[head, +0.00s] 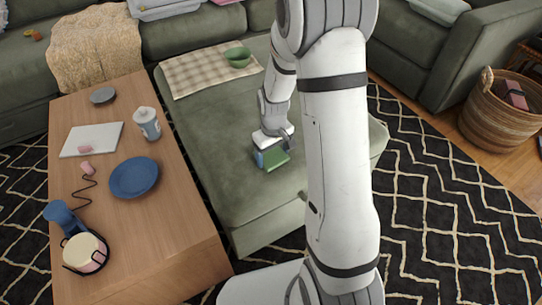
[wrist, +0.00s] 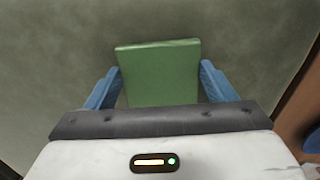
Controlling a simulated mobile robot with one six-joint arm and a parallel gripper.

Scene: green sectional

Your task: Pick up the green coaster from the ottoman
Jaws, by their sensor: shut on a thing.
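The green coaster (head: 272,159) is a flat square at the ottoman's (head: 218,125) front part in the head view. It also shows in the wrist view (wrist: 158,72), between the two blue fingers. My gripper (head: 271,151) points down over the ottoman. In the wrist view my gripper (wrist: 160,78) has a finger against each side edge of the coaster and is shut on it. I cannot tell whether the coaster touches the ottoman's cushion or is slightly above it.
A wooden table (head: 175,215) on the left holds a blue plate (head: 134,177), a white canister (head: 147,124) and other items. A wicker basket (head: 497,107) stands at the right on the floor.

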